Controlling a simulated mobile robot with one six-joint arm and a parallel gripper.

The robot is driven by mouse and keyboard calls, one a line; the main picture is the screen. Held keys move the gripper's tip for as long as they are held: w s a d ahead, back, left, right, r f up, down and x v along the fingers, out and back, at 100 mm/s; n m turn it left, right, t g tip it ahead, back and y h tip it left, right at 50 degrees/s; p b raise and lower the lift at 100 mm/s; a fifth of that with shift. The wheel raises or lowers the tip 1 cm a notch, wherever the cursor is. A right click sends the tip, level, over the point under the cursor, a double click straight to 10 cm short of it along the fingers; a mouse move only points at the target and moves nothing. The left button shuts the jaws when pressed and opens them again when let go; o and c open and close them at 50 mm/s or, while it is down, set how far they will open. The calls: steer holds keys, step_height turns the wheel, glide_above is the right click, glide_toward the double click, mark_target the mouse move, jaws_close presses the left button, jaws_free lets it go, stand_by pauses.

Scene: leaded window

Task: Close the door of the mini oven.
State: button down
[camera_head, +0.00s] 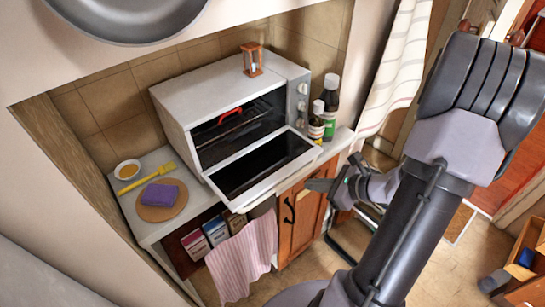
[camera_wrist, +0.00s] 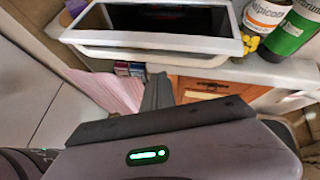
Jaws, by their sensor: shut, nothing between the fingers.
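The white mini oven (camera_head: 190,95) stands on the counter against the tiled wall. Its door (camera_head: 262,165), a dark pane in a white frame, hangs open, folded down toward the front. The door also shows at the top of the wrist view (camera_wrist: 170,17), with its pale handle bar (camera_wrist: 150,53) along the near edge. My gripper (camera_head: 312,185) is shut and empty, in front of and to the right of the door's near edge, apart from it. In the wrist view the gripper's fingertips (camera_wrist: 157,82) are just below the handle bar; I cannot tell the exact gap.
An hourglass (camera_head: 252,60) stands on the oven. Two bottles (camera_head: 331,92) stand right of it. A purple sponge (camera_head: 160,194) on a round board and a small bowl (camera_head: 127,169) are at left. A pink towel (camera_head: 243,255) hangs below, beside a wooden cabinet door (camera_head: 300,215).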

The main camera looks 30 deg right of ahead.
steer(key=s+d+f+m+h, duration=0.2)
steer(key=s+d+f+m, duration=0.1)
steer(key=d+f+m, duration=0.15)
steer(key=shift+t, duration=0.4)
steer(key=w+b, duration=0.1)
steer(key=w, duration=0.1)
steer(key=w+f+b, duration=0.1)
steer(key=w, duration=0.2)
steer(key=w+b, duration=0.1)
steer(key=w, duration=0.2)
steer(key=shift+w+a+f, duration=0.25)
steer(key=shift+f, duration=0.05)
steer(key=shift+w+r, duration=0.1)
steer(key=shift+r, duration=0.2)
steer(key=shift+r, duration=0.1)
